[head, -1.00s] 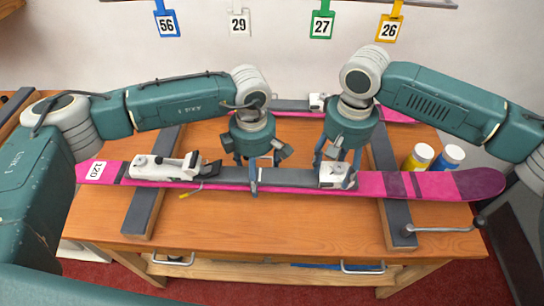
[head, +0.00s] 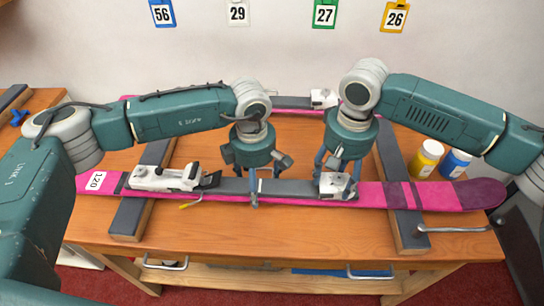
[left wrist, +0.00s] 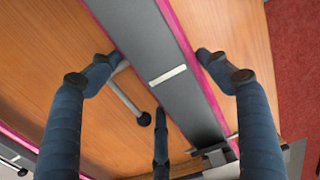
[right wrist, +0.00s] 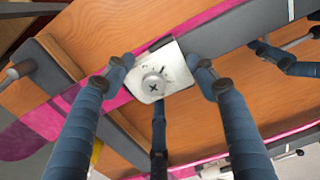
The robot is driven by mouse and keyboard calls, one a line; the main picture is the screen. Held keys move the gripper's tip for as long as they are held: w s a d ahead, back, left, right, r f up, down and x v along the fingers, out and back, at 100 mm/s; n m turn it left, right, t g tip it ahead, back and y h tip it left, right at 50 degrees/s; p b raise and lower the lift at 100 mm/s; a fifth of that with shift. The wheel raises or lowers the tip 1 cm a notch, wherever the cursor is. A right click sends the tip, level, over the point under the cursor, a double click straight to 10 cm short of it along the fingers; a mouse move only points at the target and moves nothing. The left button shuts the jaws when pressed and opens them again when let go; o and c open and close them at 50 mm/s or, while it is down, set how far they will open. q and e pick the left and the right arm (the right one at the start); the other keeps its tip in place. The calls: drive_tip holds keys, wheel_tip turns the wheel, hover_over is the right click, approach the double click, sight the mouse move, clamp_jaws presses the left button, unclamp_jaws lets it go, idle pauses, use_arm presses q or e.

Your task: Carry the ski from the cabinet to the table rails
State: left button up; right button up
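The pink and grey ski (head: 425,196), tagged 120, spans crosswise over the two dark table rails, left (head: 133,215) and right (head: 405,225). I cannot tell whether it touches them. My left gripper (head: 255,178) is around its grey middle, fingers along both edges; the ski also shows in the left wrist view (left wrist: 160,50). My right gripper (head: 338,178) is closed around the ski at the white toe binding (right wrist: 155,80), fingers on both sides. The white heel binding (head: 165,178) is left of my left gripper. The cabinet is not identifiable in view.
A second pink ski (head: 290,103) with a white binding lies behind, towards the wall. Yellow (head: 427,158) and blue (head: 455,163) bottles stand at the table's right. A crank handle (head: 450,229) sticks out at the right rail. Numbered tags hang on the wall.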

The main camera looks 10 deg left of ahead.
use_arm(q)
drive_tip(key=o, duration=0.4)
drive_tip(key=shift+a, duration=0.5)
use_arm(e)
drive_tip(key=o, duration=0.4)
drive_tip(key=shift+d, duration=0.45)
use_arm(q)
drive_tip(key=shift+o, duration=0.2)
drive_tip(key=shift+s+d, duration=0.1)
drive_tip(key=shift+d, duration=0.05)
use_arm(e)
drive_tip(key=shift+a, duration=0.15)
use_arm(q)
drive_tip(key=shift+d+r, duration=0.1)
drive_tip(key=shift+r, duration=0.05)
use_arm(e)
drive_tip(key=shift+a+r, duration=0.1)
drive_tip(key=shift+a, duration=0.05)
drive_tip(key=shift+r, duration=0.3)
use_arm(q)
wheel_tip(320, 180, up, 12)
use_arm(e)
wheel_tip(320, 180, up, 11)
drive_tip(key=shift+r, duration=0.2)
drive_tip(key=shift+s+f, duration=0.1)
